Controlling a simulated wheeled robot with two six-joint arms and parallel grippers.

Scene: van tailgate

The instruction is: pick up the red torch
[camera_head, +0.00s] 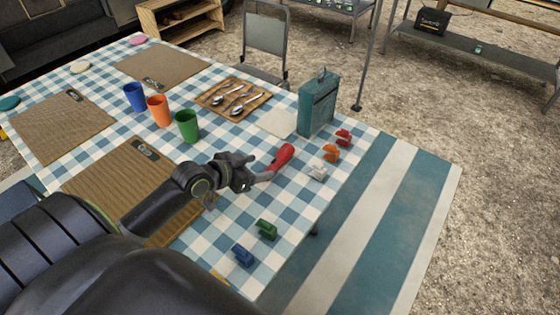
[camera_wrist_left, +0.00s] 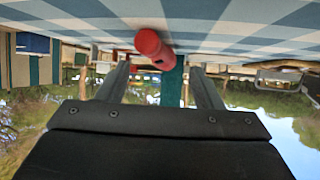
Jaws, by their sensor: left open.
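The red torch (camera_head: 281,158) lies on the blue-and-white checked tablecloth, left of the coloured clips. My left gripper (camera_head: 262,172) is open at its near end, and a dark finger partly hides that end. In the left wrist view the torch (camera_wrist_left: 152,46) shows end-on at the top, between the lines of the two open fingers (camera_wrist_left: 160,76). The jaws are not closed on it; I cannot tell whether they touch it. My right gripper is not in view.
A teal metal box (camera_head: 318,103) stands behind the torch. Clips in red (camera_head: 343,137), orange (camera_head: 331,152), white (camera_head: 318,171), green (camera_head: 266,229) and blue (camera_head: 242,255) line the table's right side. Several cups, including a green one (camera_head: 187,126), stand behind. A cutlery tray (camera_head: 208,102) lies farther back.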

